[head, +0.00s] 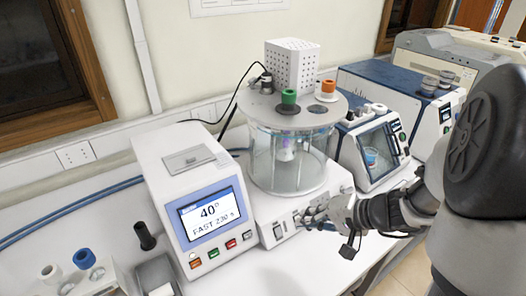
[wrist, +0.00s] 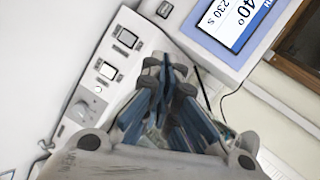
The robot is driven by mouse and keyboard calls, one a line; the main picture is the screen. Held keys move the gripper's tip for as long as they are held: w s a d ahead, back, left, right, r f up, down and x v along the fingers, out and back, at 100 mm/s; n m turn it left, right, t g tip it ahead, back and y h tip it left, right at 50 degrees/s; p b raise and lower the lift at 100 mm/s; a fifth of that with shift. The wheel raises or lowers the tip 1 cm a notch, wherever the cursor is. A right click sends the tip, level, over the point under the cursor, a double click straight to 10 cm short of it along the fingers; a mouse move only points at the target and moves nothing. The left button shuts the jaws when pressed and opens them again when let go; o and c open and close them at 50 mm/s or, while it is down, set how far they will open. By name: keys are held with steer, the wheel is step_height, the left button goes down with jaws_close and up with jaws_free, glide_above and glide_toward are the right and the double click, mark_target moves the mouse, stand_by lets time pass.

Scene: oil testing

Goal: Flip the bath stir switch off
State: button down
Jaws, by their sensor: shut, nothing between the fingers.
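The bath is a clear glass cylinder (head: 262,160) on a white base (head: 262,208). Its front panel carries two rocker switches, one at the left end (head: 278,231), also seen in the wrist view (wrist: 127,38), and a second beside it (wrist: 106,70). A round knob (wrist: 82,110) sits further along. I cannot read their labels or tell which is for stirring, nor their positions. My gripper (head: 312,213) is shut and empty at the panel's front. In the wrist view its fingertips (wrist: 166,72) are beside the two switches; contact cannot be told.
A control unit (head: 165,205) with a lit screen reading 40° and FAST 230 s stands left of the bath. Blue-and-white instruments (head: 372,150) stand to the right. A black-capped item (head: 145,236) and a small rack (head: 95,278) are front left.

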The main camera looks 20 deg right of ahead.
steer(key=s+d+f+m+t+h+p, duration=0.2)
steer(key=d+f+m, duration=0.3)
steer(key=d, duration=0.4)
steer(key=shift+d+f+m+t+h, duration=0.3)
steer(key=shift+d+f+m, duration=0.1)
steer(key=shift+f, duration=0.4)
steer(key=b+x, duration=0.2)
steer(key=x, duration=1.2)
